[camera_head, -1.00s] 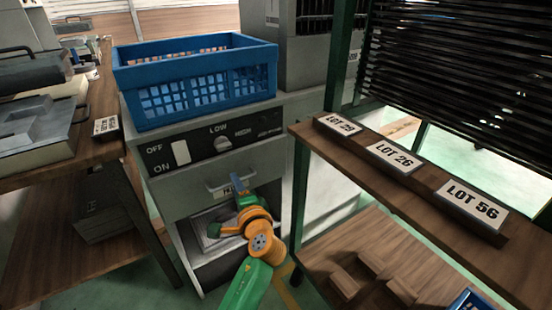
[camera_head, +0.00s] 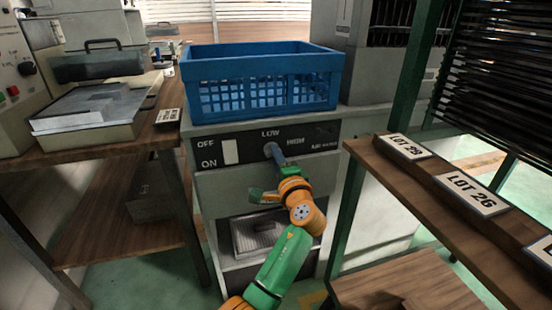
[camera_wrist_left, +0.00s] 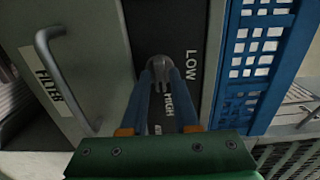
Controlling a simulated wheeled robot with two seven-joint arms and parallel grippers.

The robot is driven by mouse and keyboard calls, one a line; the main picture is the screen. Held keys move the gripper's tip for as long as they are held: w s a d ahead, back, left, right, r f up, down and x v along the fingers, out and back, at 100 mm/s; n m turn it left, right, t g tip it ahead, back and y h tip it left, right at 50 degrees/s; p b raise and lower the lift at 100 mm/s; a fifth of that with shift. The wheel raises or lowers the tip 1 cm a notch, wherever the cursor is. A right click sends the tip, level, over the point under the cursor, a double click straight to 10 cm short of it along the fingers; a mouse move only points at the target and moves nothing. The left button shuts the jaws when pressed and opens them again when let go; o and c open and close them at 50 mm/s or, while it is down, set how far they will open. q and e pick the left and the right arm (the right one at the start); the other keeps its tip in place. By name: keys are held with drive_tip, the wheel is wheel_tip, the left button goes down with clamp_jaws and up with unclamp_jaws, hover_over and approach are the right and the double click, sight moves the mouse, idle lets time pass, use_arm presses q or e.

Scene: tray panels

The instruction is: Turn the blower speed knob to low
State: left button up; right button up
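The blower speed knob (camera_head: 270,149) is a small grey knob on the dark control panel (camera_head: 213,150) of the grey cabinet, below the LOW label and left of HIGH. My left gripper (camera_head: 276,152) reaches up to it from below, and its blue fingers partly cover it. In the left wrist view, the knob (camera_wrist_left: 160,66) sits between the two fingertips of the left gripper (camera_wrist_left: 161,75). The fingers are spread, one on each side. I cannot tell whether they touch the knob, and its pointer direction is unclear. My right gripper is not in view.
A blue crate (camera_head: 262,66) stands on the cabinet just above the panel. An OFF/ON switch (camera_head: 231,151) is left of the knob. In the wrist view, a handle (camera_wrist_left: 62,80) sticks out beside a FILTER label. Wooden shelves (camera_head: 415,185) stand to the right.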

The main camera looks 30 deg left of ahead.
use_arm(q)
clamp_jaws()
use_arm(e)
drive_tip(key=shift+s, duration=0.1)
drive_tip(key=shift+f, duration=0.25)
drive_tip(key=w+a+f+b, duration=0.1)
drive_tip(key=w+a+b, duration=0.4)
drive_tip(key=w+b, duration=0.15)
use_arm(q)
drive_tip(key=shift+n+b, duration=2.35)
drive_tip(key=shift+n, duration=6.65)
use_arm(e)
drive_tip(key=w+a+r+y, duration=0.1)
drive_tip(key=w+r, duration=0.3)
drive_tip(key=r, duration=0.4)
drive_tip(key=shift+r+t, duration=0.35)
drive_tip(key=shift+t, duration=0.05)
